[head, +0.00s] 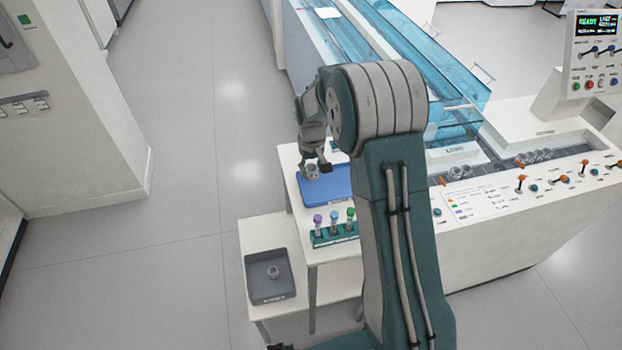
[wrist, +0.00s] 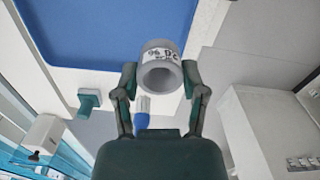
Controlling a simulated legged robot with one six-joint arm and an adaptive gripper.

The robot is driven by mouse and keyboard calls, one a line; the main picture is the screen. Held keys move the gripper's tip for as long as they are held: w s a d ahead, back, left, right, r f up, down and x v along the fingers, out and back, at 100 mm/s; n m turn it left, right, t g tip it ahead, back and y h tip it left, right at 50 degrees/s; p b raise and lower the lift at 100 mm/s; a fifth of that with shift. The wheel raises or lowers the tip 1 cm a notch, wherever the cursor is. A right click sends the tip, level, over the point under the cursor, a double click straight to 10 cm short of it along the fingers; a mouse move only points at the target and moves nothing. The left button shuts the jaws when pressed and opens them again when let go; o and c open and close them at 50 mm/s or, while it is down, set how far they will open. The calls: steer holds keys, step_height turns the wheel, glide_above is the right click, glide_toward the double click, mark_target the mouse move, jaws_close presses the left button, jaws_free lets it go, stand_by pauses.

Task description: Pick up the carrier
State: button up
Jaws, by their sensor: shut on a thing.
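The carrier is a short grey hollow cylinder with a white printed label (wrist: 160,68). In the wrist view it sits between my two fingertips, with its open end facing the camera. My gripper (wrist: 159,80) is shut on it, one finger on each side. In the head view my gripper (head: 317,164) and the carrier (head: 312,173) are over the far left part of the blue tray (head: 330,191). I cannot tell whether the carrier touches the tray. The tray's blue surface also shows in the wrist view (wrist: 110,25).
A rack (head: 333,236) of capped tubes stands in front of the blue tray. A lower grey bin (head: 258,284) holds a similar grey ring (head: 273,272). The control console (head: 500,200) and clear blue track (head: 400,60) lie to the right. Floor at left is clear.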

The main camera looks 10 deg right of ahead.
step_height(320, 180, up, 9)
stand_by(0.8)
